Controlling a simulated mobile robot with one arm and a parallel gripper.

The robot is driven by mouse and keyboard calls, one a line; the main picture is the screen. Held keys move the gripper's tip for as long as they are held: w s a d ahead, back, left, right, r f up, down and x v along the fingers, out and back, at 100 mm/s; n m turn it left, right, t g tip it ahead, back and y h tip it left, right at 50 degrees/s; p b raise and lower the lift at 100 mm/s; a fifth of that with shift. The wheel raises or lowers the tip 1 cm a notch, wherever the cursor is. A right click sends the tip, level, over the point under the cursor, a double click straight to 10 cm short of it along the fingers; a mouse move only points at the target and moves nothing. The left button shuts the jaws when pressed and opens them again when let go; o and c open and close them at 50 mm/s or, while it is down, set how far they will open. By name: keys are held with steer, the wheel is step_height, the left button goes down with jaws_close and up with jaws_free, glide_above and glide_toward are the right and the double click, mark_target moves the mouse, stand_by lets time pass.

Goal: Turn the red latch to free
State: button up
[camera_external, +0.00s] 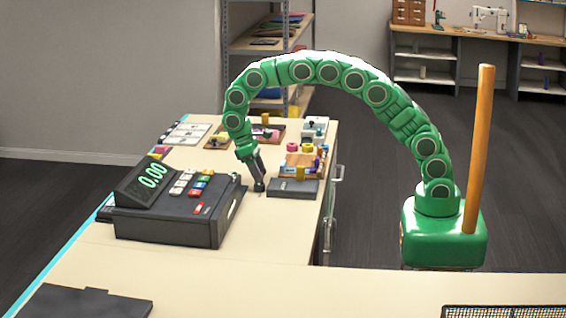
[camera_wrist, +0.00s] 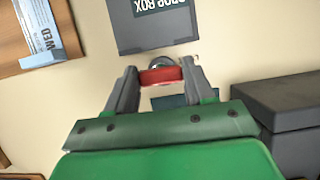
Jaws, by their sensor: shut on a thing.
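The red latch (camera_wrist: 161,76) shows in the wrist view as a short red bar between the two grey fingers of my gripper (camera_wrist: 160,79). My gripper is shut on it, with one finger at each end of the bar. A round metal part (camera_wrist: 163,63) sits just beyond it. In the external view my gripper (camera_external: 260,186) points down at the counter between the cash register and the dark drop box. The latch is hidden or too small to see there. I cannot tell the latch's turned position.
The dark drop box (camera_wrist: 150,22) lies just beyond the latch; it also shows in the external view (camera_external: 292,190). The cash register (camera_external: 175,215) stands close on the left. A wooden tray (camera_external: 303,163) with small coloured things is behind the drop box. The near counter is mostly clear.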

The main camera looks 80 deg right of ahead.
stand_by(0.3)
steer(key=o, duration=1)
steer(key=shift+o, duration=0.2)
steer(key=shift+w+r, duration=0.1)
steer(key=v, duration=0.7)
steer(key=shift+r, duration=0.3)
